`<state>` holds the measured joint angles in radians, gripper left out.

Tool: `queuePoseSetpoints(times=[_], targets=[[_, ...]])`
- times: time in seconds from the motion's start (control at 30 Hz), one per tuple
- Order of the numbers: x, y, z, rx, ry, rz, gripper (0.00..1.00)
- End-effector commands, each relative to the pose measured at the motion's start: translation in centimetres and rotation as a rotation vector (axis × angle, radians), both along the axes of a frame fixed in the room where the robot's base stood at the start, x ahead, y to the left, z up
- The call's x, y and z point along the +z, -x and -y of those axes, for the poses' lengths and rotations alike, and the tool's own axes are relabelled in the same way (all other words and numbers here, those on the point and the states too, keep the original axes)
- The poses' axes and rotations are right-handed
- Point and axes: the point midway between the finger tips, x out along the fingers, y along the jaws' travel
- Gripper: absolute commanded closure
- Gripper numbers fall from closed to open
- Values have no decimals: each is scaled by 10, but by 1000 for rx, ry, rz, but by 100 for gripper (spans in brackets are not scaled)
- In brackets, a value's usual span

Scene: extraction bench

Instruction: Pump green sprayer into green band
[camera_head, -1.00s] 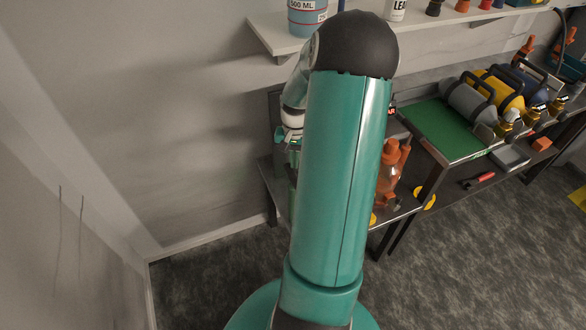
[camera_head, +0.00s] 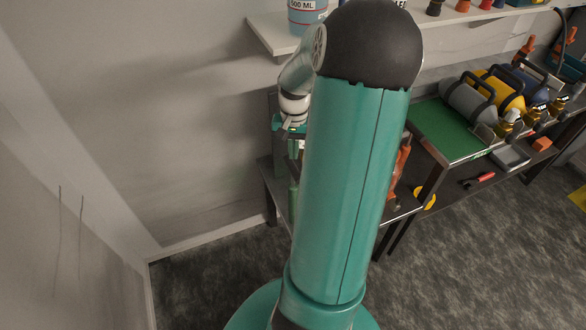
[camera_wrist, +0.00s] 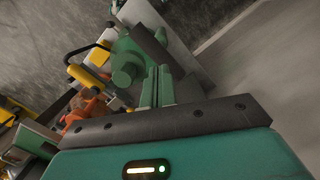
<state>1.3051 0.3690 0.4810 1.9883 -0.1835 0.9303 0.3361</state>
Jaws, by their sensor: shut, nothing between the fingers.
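A green object that looks like the green sprayer (camera_wrist: 125,62) is in the wrist view, just beyond my fingertips, with a rounded green part facing me. In the head view a narrow green part, likely the same sprayer (camera_head: 293,195), shows left of my arm, over the low dark bench. My gripper (camera_wrist: 157,82) is shut with nothing between its fingers, its tips close to the green object; I cannot tell whether they touch it. In the head view my wrist is above that narrow green part, largely hidden by my arm. I cannot make out any gauge or green band.
An orange sprayer (camera_wrist: 85,106) stands beside the green one; my arm mostly covers it in the head view. A green mat (camera_head: 447,130) and several cylinders with handles are on the bench at right. A white shelf (camera_head: 268,37) runs above. Wall lies close on the left.

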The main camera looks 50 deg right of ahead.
Motion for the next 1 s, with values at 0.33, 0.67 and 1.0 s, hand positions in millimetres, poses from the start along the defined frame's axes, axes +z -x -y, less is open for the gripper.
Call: queuePoseSetpoints(times=[0.33, 0.67, 1.0], targets=[[52, -13, -18, 62, 34, 2, 100], [81, -33, -66, 197, 108, 19, 100], [110, -44, -119, 335, 179, 56, 100]])
